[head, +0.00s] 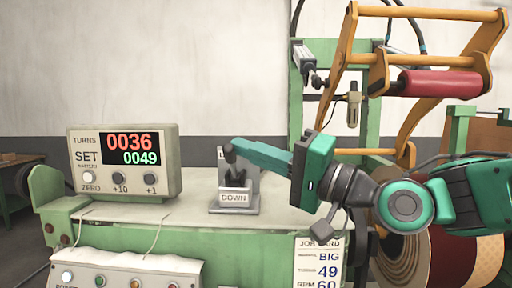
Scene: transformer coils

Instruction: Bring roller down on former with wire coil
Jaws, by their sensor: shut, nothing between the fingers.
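The red roller (440,83) hangs in an orange swing frame (430,13) at the upper right, raised well above the former. The former with the wire coil (455,262) is at the lower right, partly hidden behind my arm. A lever box (236,199) with a DOWN label stands on the green machine's top; its upper label is mostly covered, with only an L showing. My gripper (231,154) is shut and empty at the dark lever handle, at the upper part of the box. I cannot tell whether it touches the handle.
A counter box (124,162) stands left of the lever, reading TURNS 0036 and SET 0049. A button panel (125,272) is at the lower left. A job card (318,264) reads BIG, 49, RPM 60. The machine top (190,212) between counter and lever is clear.

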